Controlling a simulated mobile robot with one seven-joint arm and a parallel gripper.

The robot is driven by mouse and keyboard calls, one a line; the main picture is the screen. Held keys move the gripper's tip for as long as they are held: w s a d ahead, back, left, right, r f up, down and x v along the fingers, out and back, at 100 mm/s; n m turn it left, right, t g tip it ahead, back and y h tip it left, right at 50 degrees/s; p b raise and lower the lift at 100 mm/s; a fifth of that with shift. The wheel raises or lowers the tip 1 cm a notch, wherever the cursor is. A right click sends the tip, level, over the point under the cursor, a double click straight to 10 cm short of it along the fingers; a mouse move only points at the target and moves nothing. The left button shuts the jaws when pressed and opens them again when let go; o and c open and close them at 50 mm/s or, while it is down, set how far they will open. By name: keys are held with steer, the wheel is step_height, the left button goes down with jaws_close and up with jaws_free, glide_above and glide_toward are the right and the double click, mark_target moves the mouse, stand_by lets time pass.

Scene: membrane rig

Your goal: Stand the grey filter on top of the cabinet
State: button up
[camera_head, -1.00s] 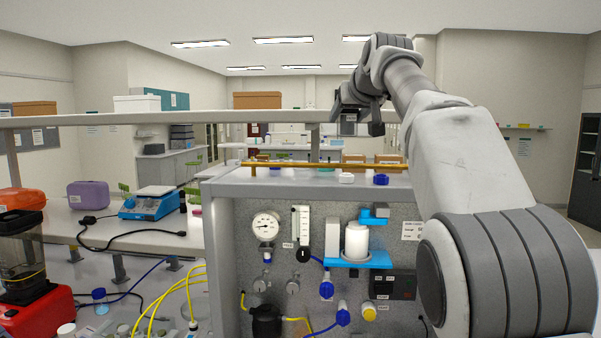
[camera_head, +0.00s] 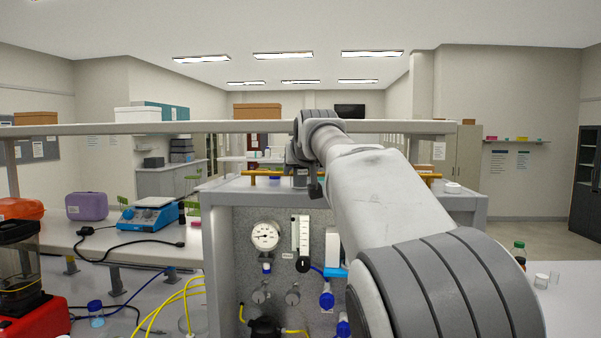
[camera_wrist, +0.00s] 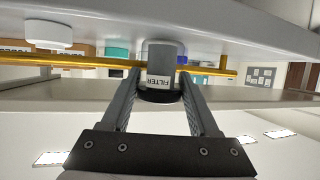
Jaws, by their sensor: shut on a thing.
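The grey filter (camera_wrist: 161,62), a short upright-looking cylinder with a white "FILTER" label and a dark end, is between the fingers of my gripper (camera_wrist: 160,78), which is shut on it. The wrist view is upside down. The cabinet (camera_head: 222,188) is the grey rig with gauges on its front; its flat top also shows in the wrist view (camera_wrist: 105,22). The filter is over or at this top; I cannot tell whether it touches. In the camera_head view my arm covers the cabinet's right part and much of my gripper (camera_head: 301,178).
A gold rail (camera_head: 262,174) runs along the cabinet top, behind the filter. A white cap (camera_wrist: 48,33) lies on the top, off to one side. A long shelf bar (camera_head: 230,127) crosses behind my arm. The left front of the top looks clear.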

steer(key=shift+f, duration=0.15)
steer(key=shift+f, duration=0.15)
steer(key=o, duration=1.4)
steer(key=shift+s+r, duration=0.1)
steer(key=shift+r, duration=0.2)
steer(key=b+v, duration=0.3)
steer(key=v, duration=0.8)
steer(key=shift+s+d+r+b, duration=0.1)
steer(key=shift+s+r+b, duration=0.05)
steer(key=shift+s+b, duration=0.25)
